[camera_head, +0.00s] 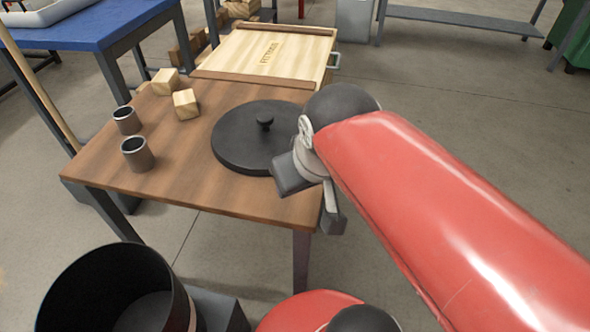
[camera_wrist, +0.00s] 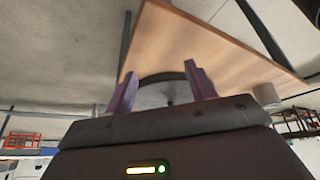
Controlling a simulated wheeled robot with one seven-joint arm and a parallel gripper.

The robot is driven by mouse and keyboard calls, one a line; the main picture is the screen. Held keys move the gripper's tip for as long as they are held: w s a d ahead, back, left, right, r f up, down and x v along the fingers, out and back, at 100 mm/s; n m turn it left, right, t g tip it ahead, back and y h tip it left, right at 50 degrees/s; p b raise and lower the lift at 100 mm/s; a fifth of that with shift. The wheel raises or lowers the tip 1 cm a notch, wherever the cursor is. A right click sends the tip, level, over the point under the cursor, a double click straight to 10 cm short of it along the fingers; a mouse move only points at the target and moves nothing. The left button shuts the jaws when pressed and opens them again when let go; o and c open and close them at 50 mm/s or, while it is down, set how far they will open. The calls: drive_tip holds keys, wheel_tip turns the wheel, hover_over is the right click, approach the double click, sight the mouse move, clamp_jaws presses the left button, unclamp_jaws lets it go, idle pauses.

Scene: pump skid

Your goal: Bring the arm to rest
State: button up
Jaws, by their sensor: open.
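My arm, red with a dark joint, reaches in from the right in the head view. My gripper (camera_head: 312,198) is at the right edge of the brown table (camera_head: 190,185), close to the round black lid (camera_head: 240,138) with a small knob. It hides part of the lid's right side. In the wrist view, the two fingers of my gripper (camera_wrist: 161,88) stand apart with nothing held between them. The dark lid (camera_wrist: 165,80) and the table top (camera_wrist: 205,45) show beyond the fingers.
Two grey cups (camera_head: 137,154) and two wooden blocks (camera_head: 186,104) are on the table's left part. A black open drum (camera_head: 110,285) stands in front. Floor right of the table is clear.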

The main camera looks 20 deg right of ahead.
drive_tip(key=shift+s+f+m, duration=0.4)
drive_tip(key=shift+s+f, duration=0.5)
drive_tip(key=shift+f, duration=0.25)
wheel_tip(320, 180, up, 3)
drive_tip(key=p, duration=0.3)
drive_tip(key=shift+f, duration=0.15)
